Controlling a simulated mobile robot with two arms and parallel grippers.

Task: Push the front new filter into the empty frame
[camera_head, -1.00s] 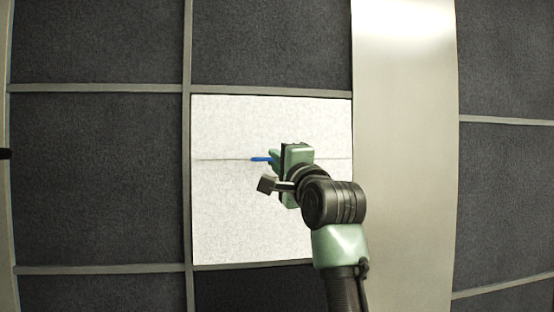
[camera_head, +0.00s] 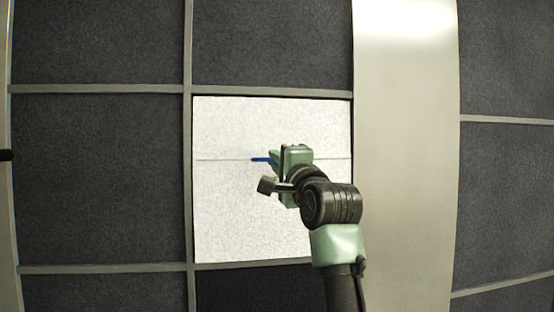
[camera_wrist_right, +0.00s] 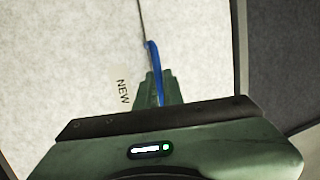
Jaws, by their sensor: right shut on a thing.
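The new filter (camera_head: 235,205) is a white speckled square panel with a thin line across its middle. It appears within the frame opening (camera_head: 189,180) between dark panels; how deep it sits I cannot tell. In the right wrist view the filter (camera_wrist_right: 60,60) carries a "NEW" label beside my fingers. My right gripper (camera_head: 273,159) is at the middle of the filter, shut on a blue handle (camera_head: 259,160). The blue handle also shows between the fingertips in the right wrist view (camera_wrist_right: 153,60). The arm hides the filter's lower right corner. My left gripper is not in view.
Dark grey filter panels (camera_head: 98,175) in metal frames lie around the white one. A smooth metal column (camera_head: 405,180) stands to the right, with more dark panels (camera_head: 505,200) beyond it.

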